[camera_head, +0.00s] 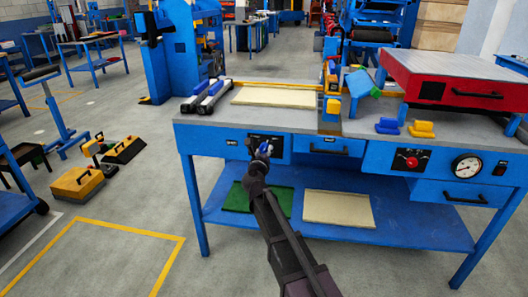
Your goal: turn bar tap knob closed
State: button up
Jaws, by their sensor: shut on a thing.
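A small blue and light-coloured knob (266,148) sits at a dark control panel (276,141) on the left front of the blue workbench (192,140). My gripper (259,153) reaches up to it from below and is shut on the knob. My fingers and wrist cover part of the knob and panel, so the knob's exact turn angle cannot be told.
To the right are a drawer with a black handle (328,151), a red knob (411,162) and a round gauge (467,166). A red press (455,75) stands on the bench top. A lower shelf (410,232) holds green and cream panels.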

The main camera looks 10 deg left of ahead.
jog(key=n, duration=0.6)
jog(key=shift+w+r+n, duration=0.1)
jog(key=shift+w+n, duration=0.05)
jog(key=shift+n, duration=0.15)
jog(key=n, duration=0.6)
jog(key=shift+n, duration=0.3)
jog(key=o, duration=1.2)
jog(key=shift+c, duration=0.2)
jog(key=shift+s, duration=0.2)
jog(key=s, duration=1.1)
jog(key=shift+s, duration=0.35)
jog(key=shift+d+r, duration=0.1)
